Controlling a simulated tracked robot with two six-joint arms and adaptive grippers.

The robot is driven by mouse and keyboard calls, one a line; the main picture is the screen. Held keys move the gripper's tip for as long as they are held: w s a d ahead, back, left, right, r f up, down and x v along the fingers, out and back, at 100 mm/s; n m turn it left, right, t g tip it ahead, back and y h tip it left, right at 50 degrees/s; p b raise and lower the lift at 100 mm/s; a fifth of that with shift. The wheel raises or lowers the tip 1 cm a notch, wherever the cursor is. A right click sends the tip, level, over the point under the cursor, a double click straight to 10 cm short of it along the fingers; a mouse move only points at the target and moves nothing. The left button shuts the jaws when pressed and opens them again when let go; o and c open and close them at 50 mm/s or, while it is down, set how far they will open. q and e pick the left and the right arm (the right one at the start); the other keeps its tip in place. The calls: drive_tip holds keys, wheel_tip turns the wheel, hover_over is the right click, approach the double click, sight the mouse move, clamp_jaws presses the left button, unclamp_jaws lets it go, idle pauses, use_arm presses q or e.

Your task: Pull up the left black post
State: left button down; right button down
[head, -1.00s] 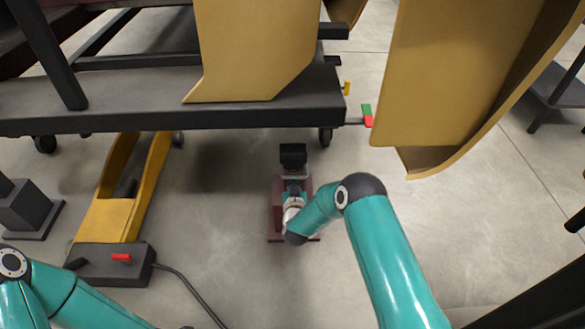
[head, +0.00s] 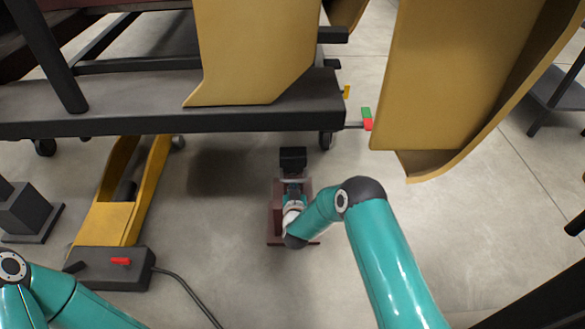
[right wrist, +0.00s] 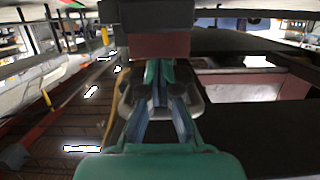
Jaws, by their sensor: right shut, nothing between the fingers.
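A black post-like block (head: 293,158) tops a dark red stand (head: 276,215) on the floor, below the dark platform's edge. I cannot tell whether it is the task's left black post. My right gripper (head: 293,187) is at the stand, just in front of the block, and my arm hides part of the stand. In the right wrist view the gripper (right wrist: 158,90) is shut and empty, with the black block (right wrist: 146,12) and a dark red part right ahead. A metal loop (right wrist: 194,100) shows around or behind the fingers; I cannot tell if they touch. My left gripper is out of view.
The dark platform (head: 200,122) on casters crosses behind the stand, with large ochre panels (head: 440,90) hanging above and right. A yellow jack (head: 110,215) with a black base and cable stands left. A dark block (head: 22,208) stands far left.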

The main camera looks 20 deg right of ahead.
sight(293, 159)
drive_tip(key=shift+r, duration=0.15)
drive_tip(key=shift+r+p, duration=3.85)
drive_tip(key=shift+r, duration=2.05)
drive_tip(key=shift+f+b, duration=1.35)
drive_tip(key=shift+f, duration=0.2)
drive_tip(key=s+a+p, duration=0.2)
drive_tip(key=s, duration=0.6)
drive_tip(key=shift+s+a, duration=0.25)
drive_tip(key=shift+s, duration=0.1)
drive_tip(key=shift+s, duration=0.1)
